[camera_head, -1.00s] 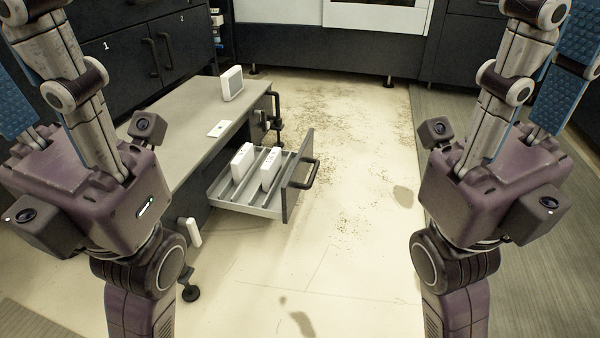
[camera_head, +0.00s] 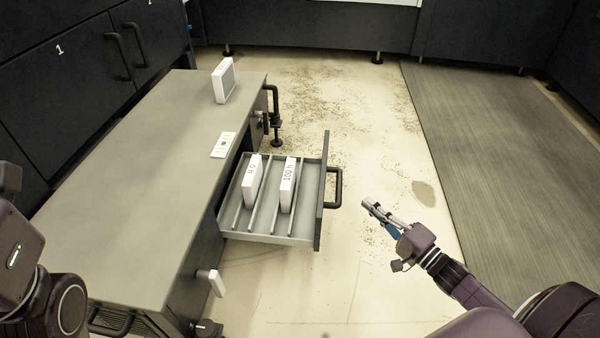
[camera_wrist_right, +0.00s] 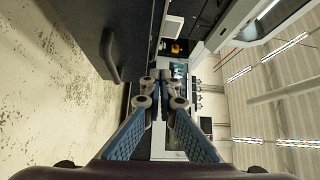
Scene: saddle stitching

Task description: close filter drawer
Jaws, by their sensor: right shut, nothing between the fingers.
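The filter drawer (camera_head: 262,238) is pulled out from the right side of the grey bench (camera_head: 150,150). Its dark front panel (camera_head: 322,190) carries a black bar handle (camera_head: 336,187). Two white filter boxes (camera_head: 252,180) (camera_head: 288,185) stand in its slots. My right gripper (camera_head: 368,204) is shut and empty, to the right of the handle and apart from it. In the right wrist view, the shut fingers (camera_wrist_right: 160,88) point ahead, with the dark drawer front (camera_wrist_right: 140,35) and its handle (camera_wrist_right: 108,55) at upper left. My left gripper is out of view; only part of that arm shows at lower left.
A white framed filter (camera_head: 223,80) and a small white card (camera_head: 223,145) rest on the bench top. The floor (camera_head: 350,130) right of the drawer is clear. A grey mat (camera_head: 500,150) lies further right.

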